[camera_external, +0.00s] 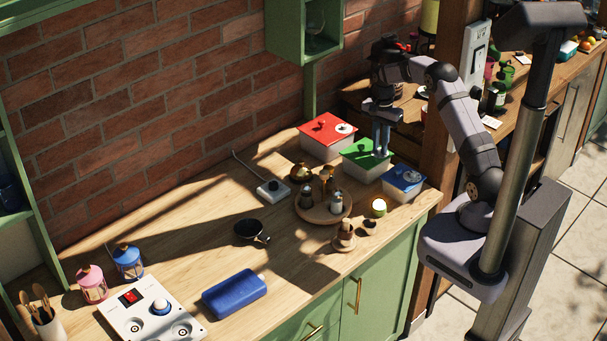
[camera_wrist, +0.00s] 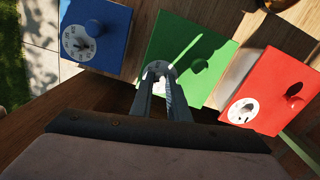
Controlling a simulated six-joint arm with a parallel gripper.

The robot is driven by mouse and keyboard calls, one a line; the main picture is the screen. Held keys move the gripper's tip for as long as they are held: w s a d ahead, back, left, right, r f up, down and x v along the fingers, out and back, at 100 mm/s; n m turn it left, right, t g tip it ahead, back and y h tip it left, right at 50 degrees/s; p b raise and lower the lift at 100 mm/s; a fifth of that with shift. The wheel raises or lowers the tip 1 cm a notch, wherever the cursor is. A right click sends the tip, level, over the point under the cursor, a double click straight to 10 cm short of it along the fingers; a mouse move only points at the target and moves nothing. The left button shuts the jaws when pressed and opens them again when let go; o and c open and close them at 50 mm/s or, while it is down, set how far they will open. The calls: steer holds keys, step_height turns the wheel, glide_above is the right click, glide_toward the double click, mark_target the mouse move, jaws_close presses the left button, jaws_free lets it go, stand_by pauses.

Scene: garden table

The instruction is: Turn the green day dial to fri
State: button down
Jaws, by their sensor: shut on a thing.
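The green-lidded box (camera_external: 364,154) stands between a red-lidded and a blue-lidded box on the wooden counter. Its green lid (camera_wrist: 213,83) fills the middle of the wrist view, with a round green knob (camera_wrist: 199,65) on it. My gripper (camera_external: 382,153) points down over the green lid. In the wrist view my gripper's fingers (camera_wrist: 160,78) are shut on the day dial (camera_wrist: 158,66), near the lid's edge. The fingers cover most of the dial, so its pointer and day marks cannot be read.
The red-lidded box (camera_external: 325,133) and the blue-lidded box (camera_external: 404,183) stand close on either side, each with a white dial and a knob. A round wooden tray (camera_external: 310,214) with shakers and a lit candle (camera_external: 378,207) stand in front.

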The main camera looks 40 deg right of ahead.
mark_target(379, 149)
steer(key=c, duration=1.7)
jaws_free()
steer(key=shift+o, duration=0.2)
steer(key=shift+w+r+b, duration=0.1)
steer(key=shift+r+b, duration=1.05)
steer(key=shift+r, duration=2.5)
